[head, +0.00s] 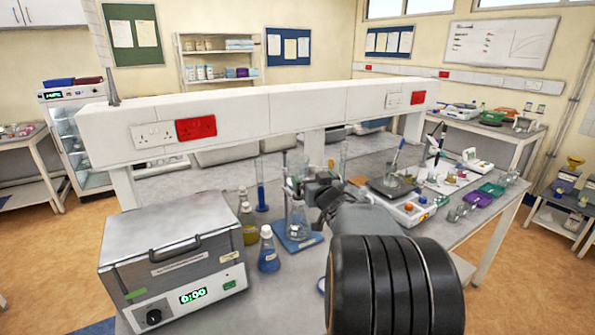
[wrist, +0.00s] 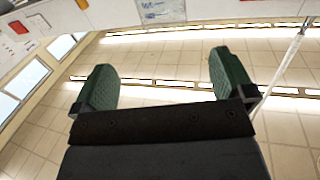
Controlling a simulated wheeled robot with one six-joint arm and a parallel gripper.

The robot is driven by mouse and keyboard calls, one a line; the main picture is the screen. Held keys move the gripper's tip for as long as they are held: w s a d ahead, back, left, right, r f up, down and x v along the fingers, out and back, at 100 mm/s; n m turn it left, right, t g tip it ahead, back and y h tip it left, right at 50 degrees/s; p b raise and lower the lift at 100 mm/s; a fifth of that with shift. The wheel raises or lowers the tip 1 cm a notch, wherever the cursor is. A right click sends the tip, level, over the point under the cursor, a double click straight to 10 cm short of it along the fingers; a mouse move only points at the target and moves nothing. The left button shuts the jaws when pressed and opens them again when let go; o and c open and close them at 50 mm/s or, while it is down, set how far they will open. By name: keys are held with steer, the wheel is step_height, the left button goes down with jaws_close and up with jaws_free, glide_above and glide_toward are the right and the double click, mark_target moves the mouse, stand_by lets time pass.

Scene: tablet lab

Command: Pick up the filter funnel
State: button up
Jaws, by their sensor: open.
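I cannot pick out the filter funnel for certain in either view. In the head view a clear glass vessel (head: 297,222) stands on a blue mat (head: 303,243) on the bench, partly behind my arm; I cannot tell whether a funnel sits in it. My gripper (wrist: 161,65) is open and empty in the wrist view, its two green-padded fingers wide apart. The wrist view shows pale ceiling panels and light strips beyond the fingers, with no funnel between them. In the head view my arm reaches over the bench and hides part of it.
A metal bath with a lid (head: 172,250) fills the bench's left front. A blue-liquid flask (head: 269,250), a yellow-liquid bottle (head: 248,225) and a blue cylinder (head: 261,187) stand near the mat. A white raised shelf (head: 265,110) crosses behind. Trays and small glassware crowd the right.

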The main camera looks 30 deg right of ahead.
mark_target(302, 165)
steer(key=x, duration=0.2)
steer(key=p+x, duration=0.1)
steer(key=x, duration=0.4)
steer(key=shift+w+d+r+p, duration=0.2)
steer(key=shift+w+r+p, duration=0.05)
steer(key=shift+w+p, duration=0.1)
steer(key=shift+a+p+x, duration=0.15)
steer(key=shift+p+x, duration=0.4)
steer(key=shift+x, duration=0.6)
steer(key=shift+a+p+x, duration=0.1)
steer(key=shift+p+x, duration=0.4)
steer(key=shift+x, duration=0.7)
steer(key=shift+w+d, duration=0.2)
steer(key=shift+w, duration=0.5)
steer(key=c, duration=0.8)
